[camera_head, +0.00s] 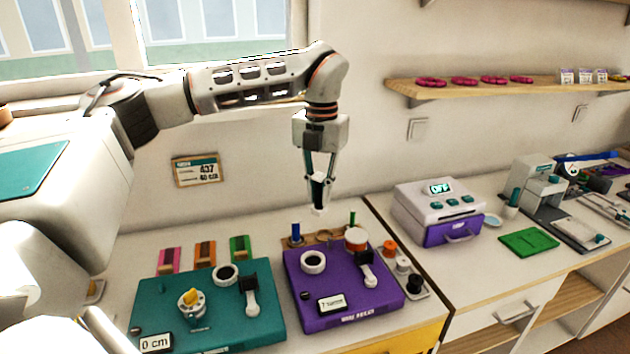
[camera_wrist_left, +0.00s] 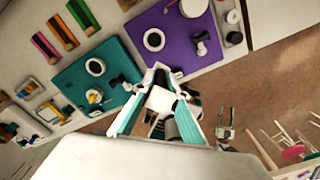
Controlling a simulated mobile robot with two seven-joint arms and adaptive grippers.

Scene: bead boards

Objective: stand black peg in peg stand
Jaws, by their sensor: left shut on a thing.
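My left gripper (camera_head: 318,205) hangs pointing down above the back of the purple board, apart from the things on the table. It is shut on a thin dark thing, which looks like the black peg; the fingers hide most of it. In the left wrist view a dark grey cylinder (camera_wrist_left: 171,128) shows between the fingers. The wooden peg stand (camera_head: 325,237) lies behind the purple board, below the gripper. A blue peg (camera_head: 296,233) stands upright at its left and a green peg (camera_head: 352,218) at its right. A small gripper-like shape, perhaps my right gripper (camera_wrist_left: 226,118), shows in the left wrist view.
The purple board (camera_head: 340,290) carries a white ring, a round jar and a black-and-white lever. A teal board (camera_head: 208,320) lies to its left. Orange and white knobs stand on a tray (camera_head: 416,289) at the right. A white box (camera_head: 438,205) stands further right.

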